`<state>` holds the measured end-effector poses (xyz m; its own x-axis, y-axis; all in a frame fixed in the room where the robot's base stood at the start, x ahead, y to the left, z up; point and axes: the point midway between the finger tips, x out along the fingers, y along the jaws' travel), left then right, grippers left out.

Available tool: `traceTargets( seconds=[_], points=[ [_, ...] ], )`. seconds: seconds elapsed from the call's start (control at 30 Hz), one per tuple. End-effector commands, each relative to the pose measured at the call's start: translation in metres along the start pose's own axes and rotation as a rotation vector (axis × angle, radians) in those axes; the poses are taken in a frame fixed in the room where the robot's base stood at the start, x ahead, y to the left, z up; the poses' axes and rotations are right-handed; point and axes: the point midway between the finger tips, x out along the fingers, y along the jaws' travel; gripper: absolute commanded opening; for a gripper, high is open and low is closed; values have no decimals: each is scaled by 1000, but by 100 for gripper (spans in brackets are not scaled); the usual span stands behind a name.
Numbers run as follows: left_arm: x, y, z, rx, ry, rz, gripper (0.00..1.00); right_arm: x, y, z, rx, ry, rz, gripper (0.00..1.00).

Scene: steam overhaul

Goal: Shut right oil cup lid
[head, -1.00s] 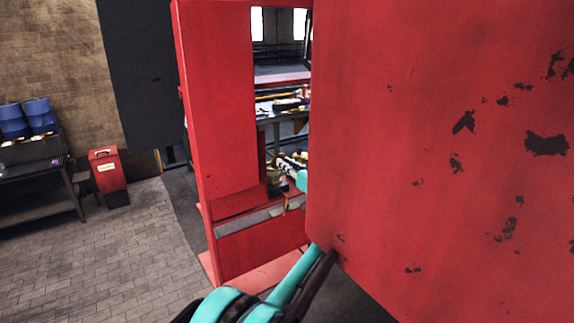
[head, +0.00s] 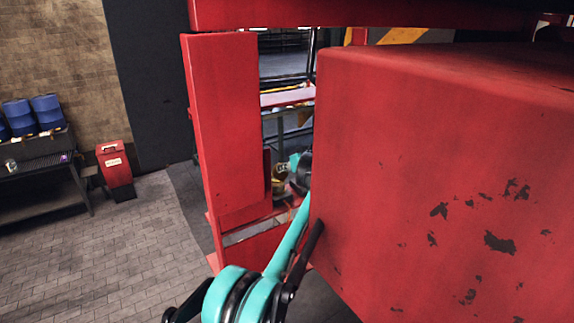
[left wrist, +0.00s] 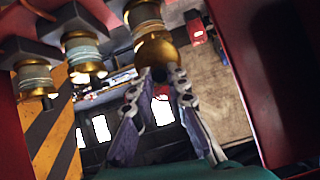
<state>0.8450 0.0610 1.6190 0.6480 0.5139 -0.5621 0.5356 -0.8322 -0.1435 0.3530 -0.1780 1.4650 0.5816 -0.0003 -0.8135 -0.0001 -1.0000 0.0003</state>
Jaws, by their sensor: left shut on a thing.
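In the left wrist view, which looks tipped over, my left gripper (left wrist: 162,74) has its two fingertips against the rounded brass lid end (left wrist: 156,50) of an oil cup with a pale glass body (left wrist: 143,12). The gripper is shut on this brass part. Two more brass oil cups, one near the middle (left wrist: 83,52) and one at the left (left wrist: 35,78), sit beside it in a row. My right gripper is in neither view.
The big red block (head: 440,180) with chipped paint fills the right of the head view, close to my left arm. A red upright (head: 225,130) stands left of it. A red bin (head: 116,168) and blue drums (head: 48,112) are farther left. Paved floor (head: 120,255) is open at left.

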Motion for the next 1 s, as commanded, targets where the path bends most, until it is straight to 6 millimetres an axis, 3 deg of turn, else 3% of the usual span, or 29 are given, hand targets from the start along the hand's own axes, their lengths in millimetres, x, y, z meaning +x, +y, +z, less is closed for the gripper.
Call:
traceTargets(
  seconds=[0.5,0.53,0.6,1.0],
  points=[
    [1,0,-2,2,-22,4,0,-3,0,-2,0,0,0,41],
    [1,0,-2,2,-22,4,20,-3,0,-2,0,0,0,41],
    [1,0,-2,2,-22,4,36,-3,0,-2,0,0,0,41],
    [-7,0,-2,3,-22,4,36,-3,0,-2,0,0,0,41]
  ],
)
